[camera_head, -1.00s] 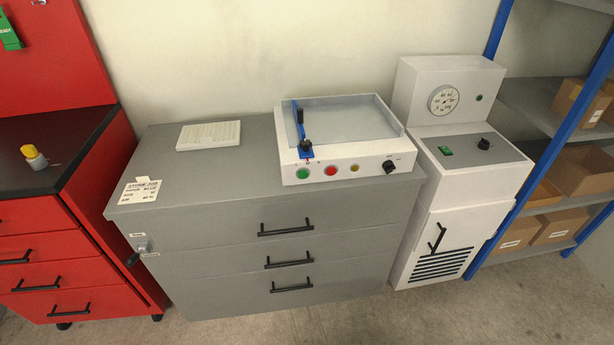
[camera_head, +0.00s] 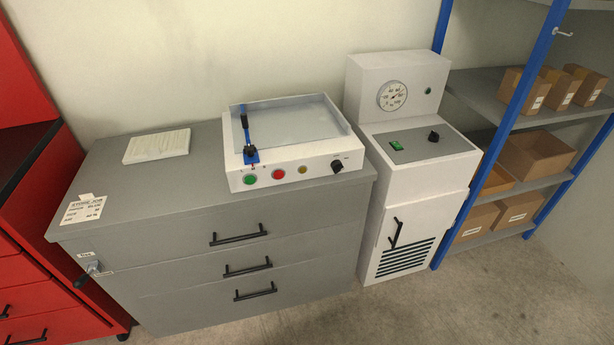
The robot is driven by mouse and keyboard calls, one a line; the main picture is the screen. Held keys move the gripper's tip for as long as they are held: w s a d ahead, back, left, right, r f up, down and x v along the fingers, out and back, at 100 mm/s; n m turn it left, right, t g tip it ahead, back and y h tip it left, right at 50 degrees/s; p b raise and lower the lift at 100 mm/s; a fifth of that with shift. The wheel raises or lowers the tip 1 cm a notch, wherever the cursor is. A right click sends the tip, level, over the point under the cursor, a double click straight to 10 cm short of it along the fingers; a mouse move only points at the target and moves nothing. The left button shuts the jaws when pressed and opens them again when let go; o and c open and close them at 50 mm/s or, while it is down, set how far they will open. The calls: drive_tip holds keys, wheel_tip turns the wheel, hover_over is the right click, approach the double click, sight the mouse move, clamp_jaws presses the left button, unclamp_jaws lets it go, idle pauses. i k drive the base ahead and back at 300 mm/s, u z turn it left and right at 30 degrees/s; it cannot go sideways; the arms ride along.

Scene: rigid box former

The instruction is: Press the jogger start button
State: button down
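The jogger (camera_head: 320,153) is a white box with an open grey tray on top, standing on the grey drawer cabinet. Its front panel has a green button (camera_head: 250,180) at the left, a red button (camera_head: 278,174) beside it, a yellow button (camera_head: 303,170) and a black knob (camera_head: 337,166) at the right. A blue bar with black knobs (camera_head: 248,138) lies along the tray's left side. Any lettering by the buttons is too small to read. My gripper is not in view.
The grey cabinet (camera_head: 180,247) has black drawer handles and a crank at its left side. A white machine with a gauge (camera_head: 416,168) stands close on the right, beside blue shelving (camera_head: 495,130) with cardboard boxes. A paper stack (camera_head: 157,146) lies left. Open floor (camera_head: 400,315) is in front.

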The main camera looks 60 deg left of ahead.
sight(251, 179)
drive_tip(key=z, duration=1.2)
drive_tip(key=k, duration=0.65)
drive_tip(key=u, duration=2.6)
